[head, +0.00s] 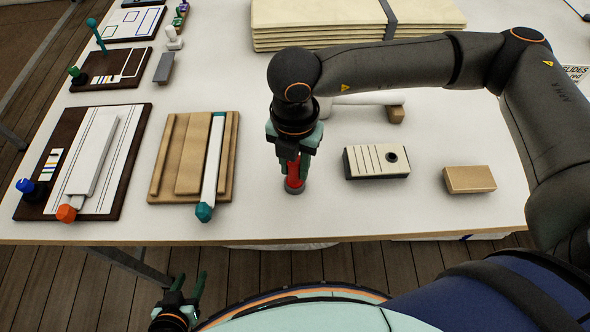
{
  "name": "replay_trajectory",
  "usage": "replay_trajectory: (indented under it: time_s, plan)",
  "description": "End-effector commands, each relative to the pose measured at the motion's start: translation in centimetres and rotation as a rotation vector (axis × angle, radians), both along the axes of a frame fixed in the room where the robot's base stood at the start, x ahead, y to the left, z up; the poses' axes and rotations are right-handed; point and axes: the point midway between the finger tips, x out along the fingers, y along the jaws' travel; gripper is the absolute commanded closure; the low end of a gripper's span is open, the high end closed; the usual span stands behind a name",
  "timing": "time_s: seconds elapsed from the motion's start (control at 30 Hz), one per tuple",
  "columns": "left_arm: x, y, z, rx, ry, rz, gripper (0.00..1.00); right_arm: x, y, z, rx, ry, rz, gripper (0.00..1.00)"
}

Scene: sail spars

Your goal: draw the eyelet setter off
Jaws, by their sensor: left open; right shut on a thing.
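A small red upright tool (294,180), which looks like the eyelet setter, stands near the table's front edge with a dark grey round piece at its foot. My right gripper (291,158) comes down from above and is shut on its upper part, hiding its top. I cannot tell whether the grey foot is part of the tool or a separate base, or whether it touches the table. My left gripper (187,290) is open and empty, low in front of the table and well away from the red tool.
Left of the red tool lies a wooden board (158,176) with a teal-ended white bar (213,165). Further left is a dark board (78,115). To the right are a slotted block (360,162) with a dark round spot and a tan block (469,179). Folded cloth (300,14) lies behind.

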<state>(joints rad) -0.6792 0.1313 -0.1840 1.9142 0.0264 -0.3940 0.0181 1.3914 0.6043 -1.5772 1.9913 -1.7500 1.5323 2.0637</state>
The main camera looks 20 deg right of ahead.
Motion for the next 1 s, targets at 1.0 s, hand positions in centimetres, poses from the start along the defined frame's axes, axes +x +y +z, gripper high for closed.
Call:
replay_trajectory:
  time_s: [1.0]
  plan:
    - [0.0,0.0,2.8,0.000,0.000,0.000,0.50,0.0,0.0,5.0,0.001,-0.001,0.000,1.00]
